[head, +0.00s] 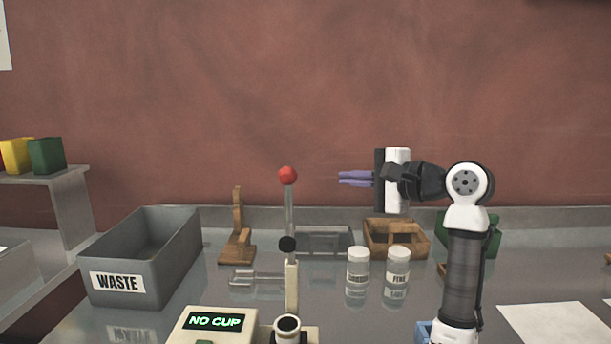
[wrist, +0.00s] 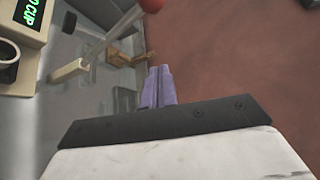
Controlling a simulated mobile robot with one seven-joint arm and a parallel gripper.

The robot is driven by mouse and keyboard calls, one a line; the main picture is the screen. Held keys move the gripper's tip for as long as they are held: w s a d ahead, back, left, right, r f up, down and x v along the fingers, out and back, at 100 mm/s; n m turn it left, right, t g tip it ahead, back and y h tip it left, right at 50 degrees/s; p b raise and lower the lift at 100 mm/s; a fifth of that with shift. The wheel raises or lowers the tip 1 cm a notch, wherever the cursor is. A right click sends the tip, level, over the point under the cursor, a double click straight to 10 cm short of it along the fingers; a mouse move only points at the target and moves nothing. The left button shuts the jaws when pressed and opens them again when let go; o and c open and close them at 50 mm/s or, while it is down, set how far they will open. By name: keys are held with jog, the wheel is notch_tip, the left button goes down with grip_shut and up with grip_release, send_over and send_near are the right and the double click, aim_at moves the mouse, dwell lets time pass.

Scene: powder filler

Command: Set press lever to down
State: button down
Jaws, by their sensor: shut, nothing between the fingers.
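The press lever is a grey rod (head: 289,207) with a red ball (head: 287,175) on top, standing upright above a beige post with a black knob. My gripper (head: 342,179) has purple fingers, shut and empty, pointing left. It is to the right of the red ball at about the same picture height, with a visible gap between. The fingertips (wrist: 160,70) also show in the wrist view, apart from the lever.
The filler's display (head: 215,321) reads NO CUP. A grey waste bin (head: 132,262) stands at left, a wooden stand (head: 238,245) behind the lever. Two lidded jars (head: 358,277) and a wooden tray (head: 397,252) stand below my gripper. A white sheet (head: 555,322) lies at right.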

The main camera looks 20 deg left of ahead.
jog(key=a+p, duration=0.5)
jog(key=a, duration=0.4)
jog(key=shift+s+a+p, duration=0.25)
jog(key=shift+s+p, duration=0.05)
jog(key=shift+s, duration=0.05)
jog(key=shift+f, duration=0.1)
